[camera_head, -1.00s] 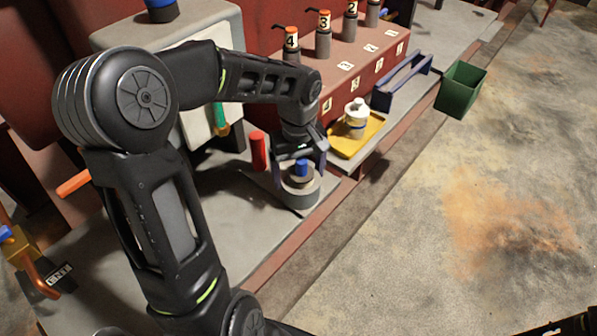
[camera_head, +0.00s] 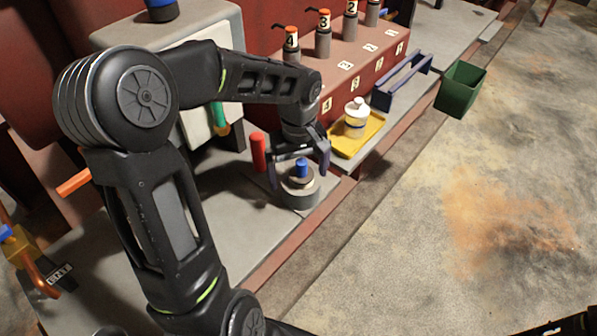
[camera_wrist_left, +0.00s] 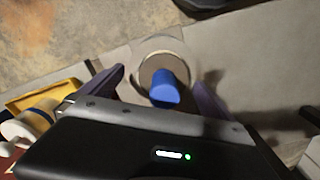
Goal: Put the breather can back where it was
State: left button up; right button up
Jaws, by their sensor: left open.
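The breather can, which I take to be the grey round can with a blue knob (camera_head: 300,188), stands upright on the grey ledge. It also shows in the left wrist view, its blue knob (camera_wrist_left: 165,90) above a round grey body. My left gripper (camera_head: 298,170) is open, pointing down over the can, one finger on each side of the blue knob. In the left wrist view gaps show between the fingers and the knob.
A red post (camera_head: 258,152) stands just left of the can. A yellow tray (camera_head: 345,143) with a white bottle (camera_head: 356,118) lies beyond it. A blue rack (camera_head: 402,82) and green bin (camera_head: 460,90) are farther right. The ledge ends just right of the can.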

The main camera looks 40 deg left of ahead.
pick_arm(q)
notch_tip(320, 180, up, 12)
jog(key=shift+f, duration=0.1)
pick_arm(e)
jog(key=shift+f, duration=0.1)
pick_arm(q)
jog(key=shift+s, duration=0.1)
pick_arm(e)
jog(key=shift+s, duration=0.1)
dwell(0.8)
